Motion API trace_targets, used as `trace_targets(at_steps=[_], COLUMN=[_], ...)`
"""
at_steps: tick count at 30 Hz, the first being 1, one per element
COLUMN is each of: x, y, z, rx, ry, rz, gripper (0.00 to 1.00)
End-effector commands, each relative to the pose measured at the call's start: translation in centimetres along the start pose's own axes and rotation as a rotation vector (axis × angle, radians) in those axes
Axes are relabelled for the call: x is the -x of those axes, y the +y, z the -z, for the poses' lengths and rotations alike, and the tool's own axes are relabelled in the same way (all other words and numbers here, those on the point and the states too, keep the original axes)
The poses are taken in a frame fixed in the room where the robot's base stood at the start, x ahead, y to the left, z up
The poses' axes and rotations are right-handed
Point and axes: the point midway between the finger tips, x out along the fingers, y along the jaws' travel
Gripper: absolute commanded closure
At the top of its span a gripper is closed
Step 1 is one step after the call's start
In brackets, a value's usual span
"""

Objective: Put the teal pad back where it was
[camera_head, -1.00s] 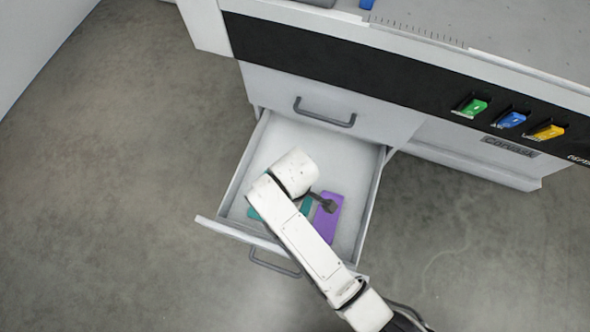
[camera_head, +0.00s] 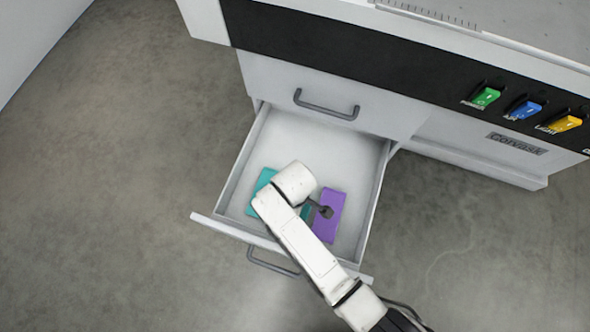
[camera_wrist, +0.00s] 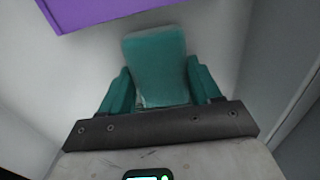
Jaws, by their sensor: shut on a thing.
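The teal pad (camera_wrist: 155,65) is between the two teal fingers of my gripper (camera_wrist: 160,80) in the wrist view, one finger along each side. My gripper is shut on it, over the pale floor of the open drawer (camera_head: 337,150). In the head view my arm's end hides most of the gripper. Teal shows on both sides of the arm there, and I cannot tell which part is pad and which is finger. Whether the pad touches the drawer floor is unclear.
A purple pad (camera_head: 328,215) lies in the drawer to the right of my gripper; the wrist view shows its edge (camera_wrist: 100,10). The drawer's back part is clear. A closed drawer (camera_head: 290,95) is above, under the bench with green, blue and yellow switches.

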Motion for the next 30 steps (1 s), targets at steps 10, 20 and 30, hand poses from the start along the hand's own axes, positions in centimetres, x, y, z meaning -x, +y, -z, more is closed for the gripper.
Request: trace_targets(at_steps=[10, 20, 30], x=[-0.3, 0.0, 5.6], y=[0.0, 0.0, 0.1], z=[0.0, 0.0, 0.0], rx=[0.0, 0.0, -0.001], ry=[0.0, 0.0, 0.001], rz=[0.0, 0.0, -0.001], gripper=[0.16, 0.12, 0.12])
